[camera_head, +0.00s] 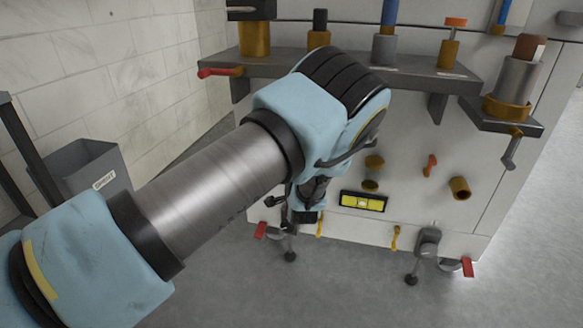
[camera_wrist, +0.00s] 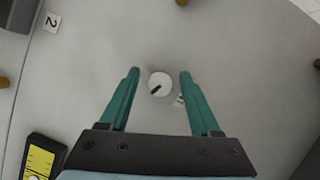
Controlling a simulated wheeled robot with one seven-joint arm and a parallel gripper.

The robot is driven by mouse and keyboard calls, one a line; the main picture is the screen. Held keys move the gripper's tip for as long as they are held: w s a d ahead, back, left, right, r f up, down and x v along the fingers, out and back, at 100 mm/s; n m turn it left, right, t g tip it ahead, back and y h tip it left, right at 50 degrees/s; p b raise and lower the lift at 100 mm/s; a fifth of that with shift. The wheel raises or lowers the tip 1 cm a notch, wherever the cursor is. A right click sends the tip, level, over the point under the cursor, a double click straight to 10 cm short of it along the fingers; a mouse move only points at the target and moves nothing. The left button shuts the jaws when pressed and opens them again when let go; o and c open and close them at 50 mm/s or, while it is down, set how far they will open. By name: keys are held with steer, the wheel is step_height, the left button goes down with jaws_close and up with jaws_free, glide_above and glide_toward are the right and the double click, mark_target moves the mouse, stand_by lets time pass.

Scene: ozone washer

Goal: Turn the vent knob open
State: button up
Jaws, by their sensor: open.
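A small round white knob (camera_wrist: 160,85) with a dark pointer sits on the pale grey panel in the wrist view, with a small label (camera_wrist: 180,100) beside it. I take it for the vent knob; the label is too small to read. Its pointer lies aslant, from lower left to upper right. My gripper (camera_wrist: 158,72) is open, its two green fingers on either side of the knob in the picture, with gaps on both sides. I cannot tell the depth between fingertips and knob. In the head view my gripper (camera_head: 308,205) points at the machine's front, and the knob is hidden.
A yellow display (camera_head: 363,201) is right of my gripper, and it also shows in the wrist view (camera_wrist: 40,158). Brown fittings (camera_head: 460,188) stick out nearby. A shelf (camera_head: 415,72) with cylinders juts out above. A grey bin (camera_head: 88,168) stands left. Open floor lies in front.

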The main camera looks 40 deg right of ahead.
steer(key=p+v, duration=0.2)
steer(key=v, duration=0.8)
steer(key=shift+s+a, duration=0.25)
steer(key=shift+s, duration=0.05)
steer(key=w+a+r+n+g+y, duration=0.3)
steer(key=w+a+n, duration=0.2)
steer(key=w+a, duration=0.45)
steer(key=w+a+r+n+g+y, duration=0.25)
steer(key=w+a+n, duration=0.35)
steer(key=w+a, duration=0.3)
steer(key=s+a+r+n+g+y, duration=0.1)
steer(key=a+r+n+g, duration=0.15)
steer(key=a, duration=0.65)
steer(key=s+a+r+n+g+y, duration=0.1)
steer(key=a+r+n, duration=0.15)
steer(key=a, duration=0.65)
steer(key=s+a+r+n+g+y, duration=0.1)
steer(key=s+a+r+n, duration=0.15)
steer(key=s+a, duration=0.4)
steer(key=s+a+r+n+g+y, duration=0.1)
steer(key=s+a+r+n+g, duration=0.2)
steer(key=a, duration=0.7)
step_height(320, 180, up, 30)
steer(key=m+t+p, duration=0.1)
steer(key=p, duration=3)
steer(key=shift+s+r, duration=0.15)
steer(key=shift+s, duration=0.3)
